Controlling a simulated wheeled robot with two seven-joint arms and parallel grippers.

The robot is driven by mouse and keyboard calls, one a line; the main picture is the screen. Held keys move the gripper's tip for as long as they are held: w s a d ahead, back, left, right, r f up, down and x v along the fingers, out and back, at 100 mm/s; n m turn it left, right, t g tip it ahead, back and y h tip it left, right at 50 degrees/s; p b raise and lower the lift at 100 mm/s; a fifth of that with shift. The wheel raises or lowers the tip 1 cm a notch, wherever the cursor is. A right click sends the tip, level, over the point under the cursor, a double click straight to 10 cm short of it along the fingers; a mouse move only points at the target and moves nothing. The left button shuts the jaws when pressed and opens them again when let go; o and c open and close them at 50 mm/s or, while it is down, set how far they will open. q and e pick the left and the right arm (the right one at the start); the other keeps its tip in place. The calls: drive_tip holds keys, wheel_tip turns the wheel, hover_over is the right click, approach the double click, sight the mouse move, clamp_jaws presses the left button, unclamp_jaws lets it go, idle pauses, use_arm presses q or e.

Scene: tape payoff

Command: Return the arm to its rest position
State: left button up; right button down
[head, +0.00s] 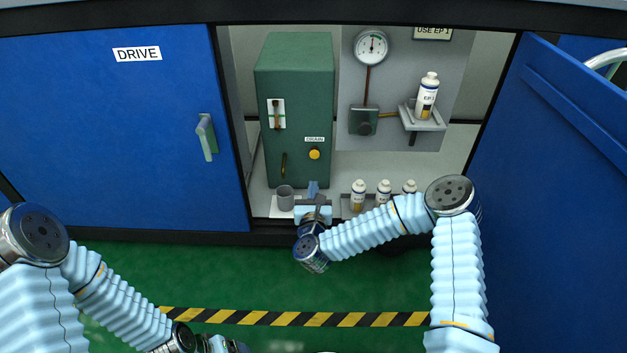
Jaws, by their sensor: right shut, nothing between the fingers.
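My right arm comes in from the right and bends across to the open cabinet bay. Its gripper (313,188) is shut and empty, in front of the lower part of the green unit (296,85), just right of a grey cup (285,197). I cannot tell whether the fingers touch the unit. My left arm hangs low at the left, over the green floor. Its gripper (228,345) is cut off by the bottom edge, and its fingers do not show.
Several white bottles (358,194) stand right of my right gripper, partly behind that arm. Another bottle (427,97) sits on a wall shelf (421,120) below a gauge (371,47). The blue DRIVE door (120,150) is shut; the right door (560,190) is open. The floor (260,285) is clear.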

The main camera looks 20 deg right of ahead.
drive_tip(key=shift+s, duration=0.2)
drive_tip(key=shift+a, duration=0.1)
drive_tip(key=s+a+f+n+g+y, duration=0.25)
drive_tip(key=a+f+n+y, duration=0.35)
drive_tip(key=n, duration=0.5)
drive_tip(key=s+a+f+n+g+y, duration=0.1)
drive_tip(key=s+f+n+g+y, duration=0.1)
drive_tip(key=s+f+n+g, duration=0.55)
drive_tip(key=s+a+f+n+g+y, duration=0.15)
drive_tip(key=s+f+n, duration=0.35)
drive_tip(key=s+n, duration=0.6)
drive_tip(key=s+d+n+g+p, duration=0.2)
drive_tip(key=s+d+n+g, duration=0.25)
drive_tip(key=s+n, duration=0.45)
wheel_tip(320, 180, up, 14)
drive_tip(key=s+a+m+p, duration=0.1)
drive_tip(key=p, duration=1.2)
drive_tip(key=shift+s+a+f+g+h+p, duration=0.15)
drive_tip(key=shift+s+a+g+h+p, duration=0.05)
drive_tip(key=shift+g+h+p, duration=0.15)
